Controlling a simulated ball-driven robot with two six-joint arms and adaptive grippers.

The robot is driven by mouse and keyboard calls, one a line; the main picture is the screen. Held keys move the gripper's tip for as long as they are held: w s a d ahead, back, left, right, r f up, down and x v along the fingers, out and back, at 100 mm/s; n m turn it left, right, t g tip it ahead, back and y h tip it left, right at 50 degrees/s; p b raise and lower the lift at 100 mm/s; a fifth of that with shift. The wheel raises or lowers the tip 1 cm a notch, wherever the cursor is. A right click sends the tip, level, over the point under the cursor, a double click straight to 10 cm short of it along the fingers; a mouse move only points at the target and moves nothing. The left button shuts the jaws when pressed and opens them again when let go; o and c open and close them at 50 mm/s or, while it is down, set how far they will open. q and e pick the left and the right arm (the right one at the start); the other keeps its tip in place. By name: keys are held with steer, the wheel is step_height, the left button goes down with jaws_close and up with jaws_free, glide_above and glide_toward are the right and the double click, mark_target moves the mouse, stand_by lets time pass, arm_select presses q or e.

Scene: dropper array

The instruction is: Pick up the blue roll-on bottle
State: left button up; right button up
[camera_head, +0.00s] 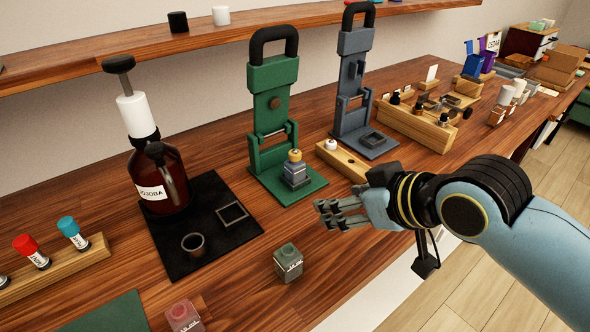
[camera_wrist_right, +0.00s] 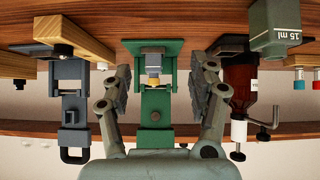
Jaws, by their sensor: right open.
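A small bottle with a blue cap and white label (camera_head: 72,232) stands in a wooden rack (camera_head: 58,272) at the left. Beside it is a red-capped one (camera_head: 31,249). A blue-grey piece with a yellow top (camera_head: 295,173) sits on the base of the green press (camera_head: 274,76); I cannot tell whether it is a roll-on bottle. My right gripper (camera_head: 326,212) is open and empty above the table, in front of and right of that press. In the right wrist view, the yellow-topped piece (camera_wrist_right: 153,72) shows between its open fingers (camera_wrist_right: 160,88). My left gripper is out of view.
A brown JOJOBA pump bottle (camera_head: 162,178) stands on a black mat (camera_head: 185,258). A grey-green square bottle (camera_head: 288,263) and a reddish one (camera_head: 184,316) stand near the front. A blue-grey press (camera_head: 354,77) is behind. Wooden holders (camera_head: 415,120) are at right. Bare wood lies around the grey-green bottle.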

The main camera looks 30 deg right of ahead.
mark_target(299, 160)
steer(key=w+t, duration=0.1)
steer(key=w, duration=0.2)
steer(key=w+t, duration=0.1)
steer(key=w, duration=0.3)
steer(key=w+t, duration=0.1)
steer(key=w, duration=0.3)
steer(key=shift+d+r+t+y, duration=0.15)
steer(key=shift+r+t+y, duration=0.1)
steer(key=shift+t+y, duration=0.05)
steer(key=x, duration=0.5)
steer(key=shift+w+f, duration=0.1)
steer(key=shift+f, duration=0.15)
jaws_close()
